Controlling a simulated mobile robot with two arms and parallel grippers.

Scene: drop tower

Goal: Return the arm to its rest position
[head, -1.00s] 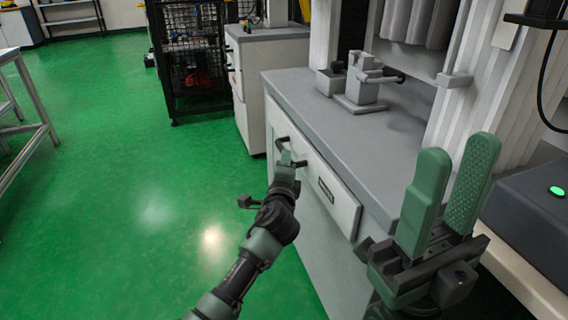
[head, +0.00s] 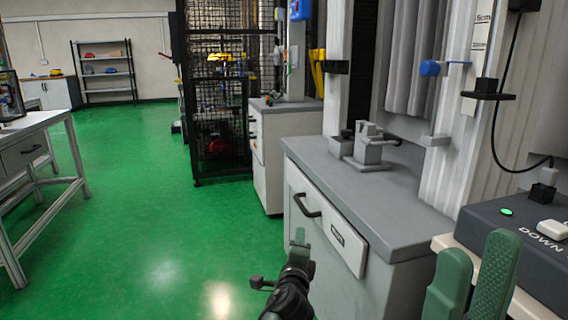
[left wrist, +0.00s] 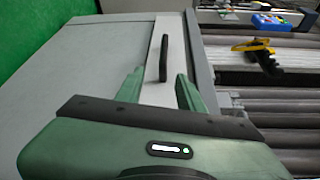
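My left gripper (head: 300,240) is just in front of and below the black handle (head: 306,205) of the white drawer (head: 338,240) in the head view. In the left wrist view, the left gripper's green fingers (left wrist: 160,88) stand apart with nothing held between them. The handle (left wrist: 164,58) lies ahead of the fingertips, apart from them. My right gripper (head: 483,280) is at the lower right of the head view, with its two green fingers apart and empty. The lower part of the right gripper is cut off by the frame.
A grey worktop (head: 370,190) over the drawer carries a grey clamp fixture (head: 368,148). A dark control box (head: 525,240) with a green light stands at the right. A black mesh cage (head: 215,110) is behind. Green floor (head: 140,220) lies open to the left, up to a table (head: 38,125).

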